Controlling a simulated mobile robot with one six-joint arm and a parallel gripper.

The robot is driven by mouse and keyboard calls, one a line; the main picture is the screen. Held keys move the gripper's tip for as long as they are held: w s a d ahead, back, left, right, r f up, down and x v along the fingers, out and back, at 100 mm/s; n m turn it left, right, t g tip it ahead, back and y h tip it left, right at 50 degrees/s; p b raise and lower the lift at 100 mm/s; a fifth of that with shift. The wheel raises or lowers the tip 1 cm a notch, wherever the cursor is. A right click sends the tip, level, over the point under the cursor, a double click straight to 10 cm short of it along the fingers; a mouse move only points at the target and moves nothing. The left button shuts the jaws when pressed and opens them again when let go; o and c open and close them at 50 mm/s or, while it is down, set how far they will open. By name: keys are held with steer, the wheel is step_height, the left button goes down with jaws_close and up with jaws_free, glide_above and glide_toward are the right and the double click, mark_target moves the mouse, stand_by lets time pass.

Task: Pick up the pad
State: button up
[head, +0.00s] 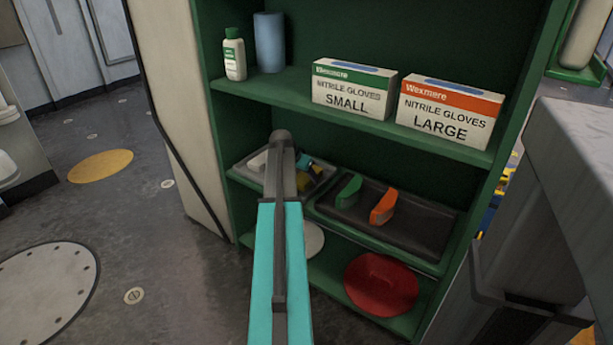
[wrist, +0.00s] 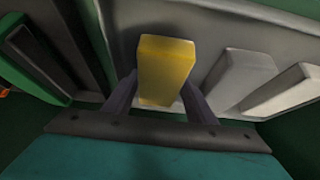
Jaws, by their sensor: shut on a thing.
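A yellow block-shaped pad (wrist: 166,70) stands between the two fingers of my gripper (wrist: 160,97) in the wrist view. My gripper is shut on it, with one finger on each side. A pale tray wall is close behind the pad. In the head view my arm covers much of the left tray (head: 240,171) on the middle shelf, and a small yellow patch (head: 304,183) shows beside the arm there. The fingertips are hidden in the head view.
Pale blocks (wrist: 244,77) lie close right of the pad in the wrist view. A dark tray (head: 424,226) holds a green item (head: 348,190) and an orange item (head: 384,206). Glove boxes (head: 352,88) stand on the shelf above; a red disc (head: 381,284) lies below.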

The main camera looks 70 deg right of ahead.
mark_target(305, 175)
steer(key=shift+a+r, duration=0.1)
steer(key=shift+r, duration=0.25)
step_height(305, 175, up, 6)
steer(key=shift+p, duration=1.1)
steer(key=w+a+p, duration=0.1)
steer(key=w+a, duration=0.1)
steer(key=a, duration=0.7)
steer(key=w+a+p, duration=0.1)
steer(key=w+a, duration=0.2)
steer(key=a, duration=0.7)
steer(key=shift+p, duration=0.35)
